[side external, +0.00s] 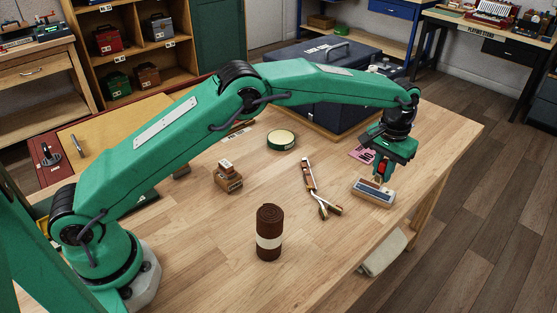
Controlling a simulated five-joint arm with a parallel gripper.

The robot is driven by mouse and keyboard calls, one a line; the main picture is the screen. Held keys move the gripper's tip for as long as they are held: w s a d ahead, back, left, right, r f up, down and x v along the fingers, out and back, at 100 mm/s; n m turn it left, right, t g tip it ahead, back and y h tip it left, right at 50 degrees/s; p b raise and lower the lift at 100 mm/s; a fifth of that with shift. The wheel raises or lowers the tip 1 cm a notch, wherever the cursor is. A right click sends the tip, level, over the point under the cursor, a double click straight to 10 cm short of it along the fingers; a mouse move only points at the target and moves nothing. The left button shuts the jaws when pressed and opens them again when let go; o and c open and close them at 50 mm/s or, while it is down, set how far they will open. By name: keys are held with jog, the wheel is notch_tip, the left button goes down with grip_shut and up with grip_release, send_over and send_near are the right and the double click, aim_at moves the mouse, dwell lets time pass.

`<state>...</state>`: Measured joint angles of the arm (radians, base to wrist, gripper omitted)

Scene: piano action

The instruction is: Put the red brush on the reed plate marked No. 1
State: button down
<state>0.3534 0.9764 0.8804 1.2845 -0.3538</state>
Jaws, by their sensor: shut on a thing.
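My gripper (380,174) is at the right of the workbench, pointing down, with its fingers closed on a small red thing (383,167), which looks like the red brush. Most of the red thing is hidden by the fingers. A small flat block with a pale and dark blue top (374,191) lies just below and in front of the fingertips in the picture. I cannot read any mark on it, so I cannot tell whether it is the No. 1 reed plate. I cannot tell whether the red thing touches it.
A pink card (360,153) lies left of my gripper. A large dark blue case (318,88) stands behind. Pliers (322,202), a round green-rimmed tin (282,140), stacked wooden blocks (228,178) and a brown roll (269,235) stand or lie on the bench (330,265). Its front right is clear.

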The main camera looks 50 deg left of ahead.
aim_at(375, 189)
jog(key=shift+w+a+f, duration=0.65)
jog(key=shift+w+a, duration=0.05)
jog(key=shift+w, duration=0.15)
jog(key=shift+f, duration=0.1)
jog(key=shift+f, duration=1.9)
jog(key=shift+f, duration=0.1)
jog(key=c, duration=1.3)
grip_release()
jog(key=shift+c, duration=0.2)
notch_tip(375, 189, up, 12)
